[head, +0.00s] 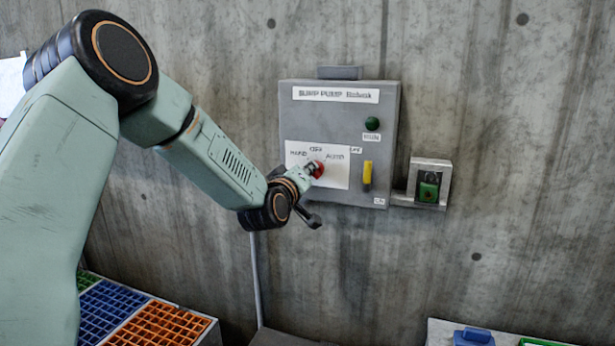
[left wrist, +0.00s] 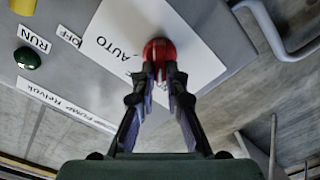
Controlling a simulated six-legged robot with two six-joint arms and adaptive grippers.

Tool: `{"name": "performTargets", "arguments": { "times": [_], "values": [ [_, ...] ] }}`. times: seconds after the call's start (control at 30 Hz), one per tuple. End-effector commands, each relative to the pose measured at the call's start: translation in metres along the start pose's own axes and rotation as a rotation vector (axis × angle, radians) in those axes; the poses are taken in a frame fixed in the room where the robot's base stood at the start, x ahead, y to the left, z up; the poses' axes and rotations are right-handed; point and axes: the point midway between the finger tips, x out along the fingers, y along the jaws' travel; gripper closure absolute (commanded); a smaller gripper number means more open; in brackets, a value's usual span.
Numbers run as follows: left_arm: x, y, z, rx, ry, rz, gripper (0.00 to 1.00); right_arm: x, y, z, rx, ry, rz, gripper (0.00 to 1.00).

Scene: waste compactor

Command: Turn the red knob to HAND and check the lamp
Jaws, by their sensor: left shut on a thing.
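A grey control box (head: 338,110) marked SUMP PUMP hangs on the concrete wall. Its red knob (head: 317,169) sits on a white plate labelled HAND, OFF and AUTO. My left gripper (head: 309,171) is shut on the red knob, coming from the left. In the left wrist view, both fingertips (left wrist: 161,76) are at the knob (left wrist: 159,48), beside the word AUTO. The knob's pointer is hidden, so I cannot tell its setting. The green RUN lamp (head: 372,124) looks dark; it also shows in the left wrist view (left wrist: 27,58). My right gripper is not in view.
A yellow handle (head: 367,173) is on the box, right of the knob. A small grey housing with a green part (head: 429,188) is on the wall farther right. Orange (head: 160,325) and blue (head: 108,308) grid trays are at lower left. A blue item (head: 473,337) is at lower right.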

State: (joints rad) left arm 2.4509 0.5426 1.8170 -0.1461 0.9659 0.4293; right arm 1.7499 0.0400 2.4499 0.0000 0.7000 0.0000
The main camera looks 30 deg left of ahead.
Motion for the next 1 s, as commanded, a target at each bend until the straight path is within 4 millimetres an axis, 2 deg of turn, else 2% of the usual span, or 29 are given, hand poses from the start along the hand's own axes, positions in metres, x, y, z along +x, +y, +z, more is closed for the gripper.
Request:
{"name": "performTargets", "arguments": {
  "times": [0.6, 0.63, 0.7, 0.87, 1.0],
  "values": [
    [0.0005, 0.0007, -0.0024, -0.045, 0.005, 0.002, 1.0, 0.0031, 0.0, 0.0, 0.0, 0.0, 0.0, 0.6],
    [0.0005, 0.0007, -0.0024, -0.045, 0.005, 0.002, 0.86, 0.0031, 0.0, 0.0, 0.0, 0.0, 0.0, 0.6],
    [0.0005, 0.0006, -0.0022, -0.044, 0.005, 0.002, 0.8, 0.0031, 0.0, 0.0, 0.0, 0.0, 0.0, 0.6],
    [0.0003, 0.0002, -0.0013, -0.043, 0.003, 0.001, 0.67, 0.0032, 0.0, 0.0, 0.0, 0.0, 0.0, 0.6],
    [0.0002, 0.0, -0.0008, -0.043, 0.002, 0.001, 0.65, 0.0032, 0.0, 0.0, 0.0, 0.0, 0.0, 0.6]
  ]
}}
